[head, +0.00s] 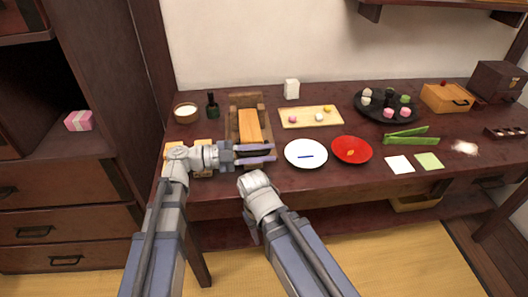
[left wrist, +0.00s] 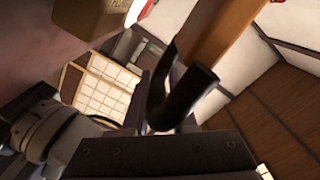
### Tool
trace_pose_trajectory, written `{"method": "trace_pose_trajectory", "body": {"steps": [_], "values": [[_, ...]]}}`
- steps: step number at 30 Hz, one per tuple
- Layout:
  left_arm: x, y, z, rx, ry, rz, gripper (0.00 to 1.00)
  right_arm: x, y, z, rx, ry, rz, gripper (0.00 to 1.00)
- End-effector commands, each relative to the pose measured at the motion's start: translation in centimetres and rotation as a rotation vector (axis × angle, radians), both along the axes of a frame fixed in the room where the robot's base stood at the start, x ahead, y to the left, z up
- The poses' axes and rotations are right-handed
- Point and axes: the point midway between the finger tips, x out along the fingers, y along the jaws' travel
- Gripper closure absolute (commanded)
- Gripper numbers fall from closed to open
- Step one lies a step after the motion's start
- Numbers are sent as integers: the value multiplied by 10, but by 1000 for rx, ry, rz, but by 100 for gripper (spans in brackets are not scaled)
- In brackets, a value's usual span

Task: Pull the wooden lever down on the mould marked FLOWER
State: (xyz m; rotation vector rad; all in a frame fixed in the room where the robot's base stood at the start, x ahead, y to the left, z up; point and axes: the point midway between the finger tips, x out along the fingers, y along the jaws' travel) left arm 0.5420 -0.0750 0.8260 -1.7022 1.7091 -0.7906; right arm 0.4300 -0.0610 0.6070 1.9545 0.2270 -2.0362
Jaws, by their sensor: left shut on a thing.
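The wooden mould (head: 234,104) stands at the back left of the dark table. Its orange-brown wooden lever (head: 249,126) slopes toward me, and its near end reaches my left gripper (head: 268,153). No FLOWER marking can be read. My left gripper lies at the front of the mould, shut on the lever. In the left wrist view the lever (left wrist: 217,27) runs up from the dark fingers (left wrist: 184,92). My right arm comes in below the table edge, and its gripper does not show.
Wooden pieces (head: 203,143) lie partly behind my left arm. A white plate (head: 306,146) and a red plate (head: 351,143) stand to the right of my gripper. A bowl (head: 186,113) and dark bottle (head: 212,107) stand left of the mould. A light board (head: 296,122) lies right of it.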

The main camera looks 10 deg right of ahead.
Motion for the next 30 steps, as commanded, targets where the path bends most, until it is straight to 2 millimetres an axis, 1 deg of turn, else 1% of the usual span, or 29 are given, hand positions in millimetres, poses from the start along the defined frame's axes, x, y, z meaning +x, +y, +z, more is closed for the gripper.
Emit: {"method": "trace_pose_trajectory", "body": {"steps": [1,11,12,18,26,29,30], "values": [[4,1,-2,6,2,8,100,0,0,-1,0,0,0,50],[5,1,-2,6,2,10,100,0,0,0,0,0,0,50],[5,1,-1,6,2,10,71,0,0,0,0,0,0,50],[3,0,-1,2,1,6,50,0,0,0,0,0,0,50],[2,2,-1,1,1,4,50,0,0,0,0,0,0,50],[2,12,-1,1,1,6,50,0,0,0,0,0,0,50],[3,18,-1,1,1,7,50,0,0,0,0,0,0,50]]}}
